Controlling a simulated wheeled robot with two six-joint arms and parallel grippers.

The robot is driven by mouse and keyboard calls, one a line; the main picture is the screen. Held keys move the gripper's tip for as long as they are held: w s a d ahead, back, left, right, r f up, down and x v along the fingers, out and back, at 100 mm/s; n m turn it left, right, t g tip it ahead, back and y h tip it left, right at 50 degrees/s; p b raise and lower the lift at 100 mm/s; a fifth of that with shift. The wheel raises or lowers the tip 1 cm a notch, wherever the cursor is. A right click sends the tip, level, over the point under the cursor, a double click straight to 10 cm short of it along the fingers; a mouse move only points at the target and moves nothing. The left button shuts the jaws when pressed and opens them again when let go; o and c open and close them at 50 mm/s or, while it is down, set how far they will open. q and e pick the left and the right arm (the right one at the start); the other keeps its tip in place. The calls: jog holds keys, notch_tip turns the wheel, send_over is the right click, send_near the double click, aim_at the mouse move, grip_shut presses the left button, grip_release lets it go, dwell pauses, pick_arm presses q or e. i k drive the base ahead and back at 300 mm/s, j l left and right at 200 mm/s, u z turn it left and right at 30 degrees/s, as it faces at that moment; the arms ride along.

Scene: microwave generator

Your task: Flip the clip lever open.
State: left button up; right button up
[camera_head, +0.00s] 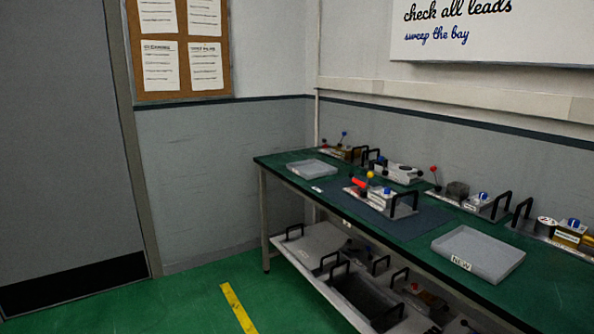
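A metal unit (381,197) sits on a dark blue mat (425,219) on the green workbench. Neither of my grippers is in view.
Similar units stand along the wall, one with a red-knobbed lever (434,169). A grey tray (311,170) lies at the far end; a tray labelled NEW (478,255) lies nearer. A lower shelf (310,245) holds more units. The green floor (185,300) before the bench is clear.

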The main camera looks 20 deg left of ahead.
aim_at(370, 174)
jog(key=u, duration=0.3)
jog(key=i+z, duration=0.1)
jog(key=z, duration=0.4)
jog(key=i+j+z, duration=0.35)
jog(key=j, duration=0.2)
jog(key=i+j+z, duration=0.3)
jog(key=j, duration=0.4)
jog(key=i+j+z, duration=0.2)
jog(key=j, duration=0.2)
jog(key=i+j, duration=0.15)
jog(key=j, duration=0.25)
jog(key=i+j, duration=0.15)
jog(key=j, duration=0.2)
jog(key=i+j, duration=0.15)
jog(key=j, duration=0.25)
jog(key=i+j, duration=0.15)
jog(key=j, duration=0.2)
jog(key=i+j, duration=0.2)
jog(key=j, duration=0.2)
jog(key=z, duration=0.05)
